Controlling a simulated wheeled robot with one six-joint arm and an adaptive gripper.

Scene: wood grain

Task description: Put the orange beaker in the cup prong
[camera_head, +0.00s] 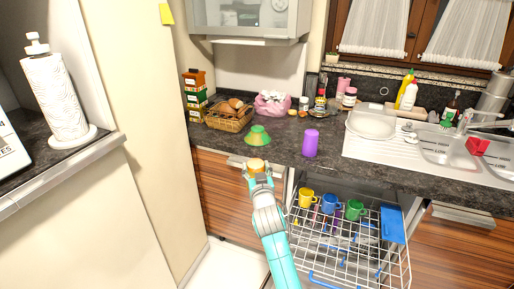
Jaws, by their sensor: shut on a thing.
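My gripper (257,176) is shut on the beaker's lower part, which the fingers partly hide. The beaker looks roughly upright. A pulled-out white wire dish rack (345,256) lies to the right of my arm, lower than the counter. A yellow cup (306,199), a blue cup (330,203) and a green cup (355,209) stand along its far part. Single prongs are too small to tell apart.
A green bowl-like thing (257,135) and a purple cup (311,143) stand on the dark counter (285,154). A basket (229,117) is behind on the left, the sink (445,146) on the right. A blue piece (393,225) sits at the rack's right side. The rack's near middle looks mostly free.

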